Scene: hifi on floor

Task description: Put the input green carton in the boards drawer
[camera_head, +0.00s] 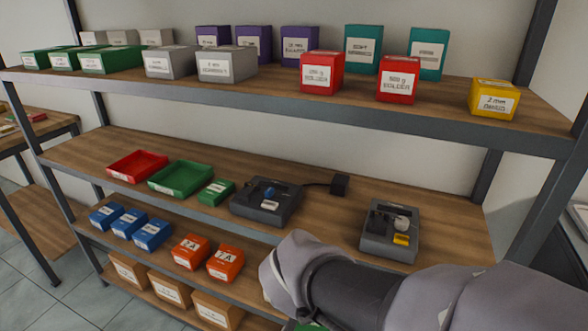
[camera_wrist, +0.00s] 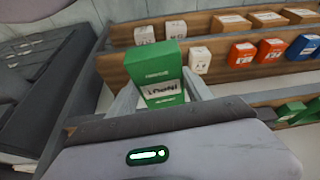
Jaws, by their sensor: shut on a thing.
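In the wrist view my gripper (camera_wrist: 165,99) is shut on a green carton (camera_wrist: 157,72) with a white label on its front. The carton sits upright in the picture between the two grey fingers. In the head view my arm crosses the lower right and the gripper is hidden below it; a sliver of green shows at the bottom edge. I cannot pick out the boards drawer for sure. A dark grey panelled unit (camera_wrist: 42,85) stands at the left of the wrist view; its labels are too small to read.
A shelf rack holds a red tray (camera_head: 137,166), a green tray (camera_head: 181,179) and another small green carton (camera_head: 216,192). Two grey devices stand on the same shelf, left (camera_head: 266,200) and right (camera_head: 390,230). Blue and orange boxes sit below. Boxes crowd the top shelf (camera_head: 415,110).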

